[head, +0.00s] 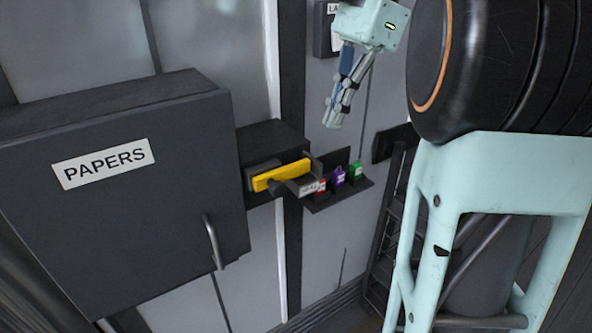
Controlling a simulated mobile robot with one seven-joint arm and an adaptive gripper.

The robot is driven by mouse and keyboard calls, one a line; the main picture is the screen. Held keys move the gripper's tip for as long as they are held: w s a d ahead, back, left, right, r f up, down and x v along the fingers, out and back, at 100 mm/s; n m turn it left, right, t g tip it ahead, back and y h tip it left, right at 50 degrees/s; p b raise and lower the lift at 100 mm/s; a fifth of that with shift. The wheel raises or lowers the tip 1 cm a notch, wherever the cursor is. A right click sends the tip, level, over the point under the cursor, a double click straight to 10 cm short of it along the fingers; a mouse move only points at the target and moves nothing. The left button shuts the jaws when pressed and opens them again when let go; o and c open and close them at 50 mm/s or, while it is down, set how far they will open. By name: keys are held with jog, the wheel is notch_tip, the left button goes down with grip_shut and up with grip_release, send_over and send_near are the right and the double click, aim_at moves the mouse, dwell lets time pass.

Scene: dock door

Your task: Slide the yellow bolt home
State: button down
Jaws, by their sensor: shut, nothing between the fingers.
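The yellow bolt (281,174) is a flat yellow bar lying across a dark housing (272,143) on the door, at the middle of the head view. Its right end lies close to a grey part, and I cannot tell how far it sits in its keeper. My gripper (333,118) is up and to the right of the bolt, pointing down. Its fingers are shut and empty, apart from the bolt.
A dark cabinet labelled PAPERS (200,150) with a handle (213,242) stands out at left. A small shelf (340,194) right of the bolt holds red (321,186), purple (338,177) and green (356,170) items. A dark ladder-like rack (392,215) stands further right.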

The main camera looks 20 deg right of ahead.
aim_at(270, 181)
jog(key=x, duration=0.3)
jog(key=a+b+x, duration=0.1)
jog(key=x, duration=0.3)
jog(key=a+x, duration=0.1)
jog(key=x, duration=0.3)
jog(key=shift+s+a+r+b, duration=0.2)
jog(key=shift+a+r+b, duration=0.05)
jog(key=shift+r+b, duration=0.15)
jog(key=shift+a+f, duration=0.1)
jog(key=shift+a, duration=0.4)
jog(key=a, duration=0.1)
jog(key=s+a+p, duration=0.1)
jog(key=a, duration=0.2)
jog(key=shift+s+a, duration=0.4)
jog(key=shift+a, duration=0.15)
jog(key=shift+p, duration=0.3)
